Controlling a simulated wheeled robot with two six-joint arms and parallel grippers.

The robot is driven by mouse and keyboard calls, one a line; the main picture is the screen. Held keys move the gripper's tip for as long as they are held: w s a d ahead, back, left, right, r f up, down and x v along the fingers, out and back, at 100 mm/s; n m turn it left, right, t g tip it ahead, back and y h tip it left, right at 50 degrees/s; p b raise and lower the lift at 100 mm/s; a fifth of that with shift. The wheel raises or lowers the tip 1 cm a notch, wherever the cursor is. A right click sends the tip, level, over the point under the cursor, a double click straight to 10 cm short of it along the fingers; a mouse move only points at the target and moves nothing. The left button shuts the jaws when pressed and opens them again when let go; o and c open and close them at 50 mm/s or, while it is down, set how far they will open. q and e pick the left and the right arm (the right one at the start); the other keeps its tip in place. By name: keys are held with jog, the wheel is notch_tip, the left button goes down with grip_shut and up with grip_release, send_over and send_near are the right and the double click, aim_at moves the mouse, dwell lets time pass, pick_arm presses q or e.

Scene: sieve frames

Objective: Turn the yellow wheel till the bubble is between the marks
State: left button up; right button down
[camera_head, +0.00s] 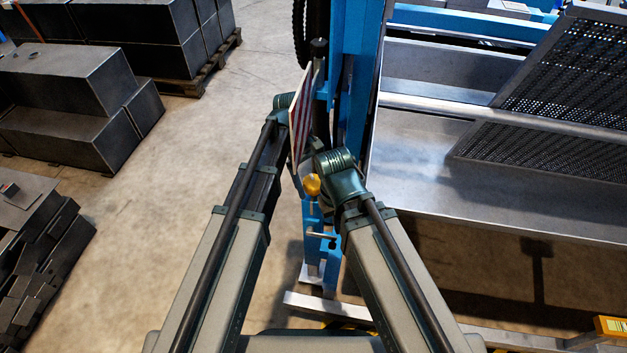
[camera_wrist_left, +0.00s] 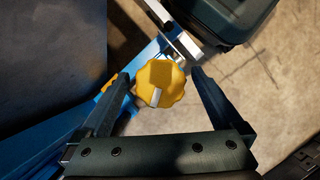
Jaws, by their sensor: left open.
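The yellow wheel (camera_head: 312,185) is a small knob with a scalloped edge, beside the blue post between my two arms. In the left wrist view the wheel (camera_wrist_left: 160,84) shows face-on, with a pale grey bar on its face. My left gripper (camera_wrist_left: 159,77) is open, with one finger on each side of the wheel; gaps show between the fingers and its rim. In the head view the fingers of both grippers are hidden behind arm parts and cannot be made out. No bubble or marks can be seen in either view.
A red-and-white striped plate (camera_head: 300,118) stands close to my left wrist. A blue upright (camera_head: 358,75) and a metal trough with a perforated screen (camera_head: 560,105) lie to the right. Dark blocks (camera_head: 70,80) stand at the left, with clear concrete floor between.

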pick_arm(q)
jog(key=shift+w+r+p, duration=0.1)
jog(key=shift+r+p, duration=0.2)
jog(key=shift+p, duration=0.05)
jog(key=shift+w+a+r+p, duration=0.15)
jog(key=shift+r+p, duration=0.35)
jog(key=w+a, duration=0.8)
jog(key=w, duration=0.1)
jog(key=shift+f+b, duration=0.25)
jog(key=shift+b, duration=0.05)
jog(key=shift+s, duration=0.15)
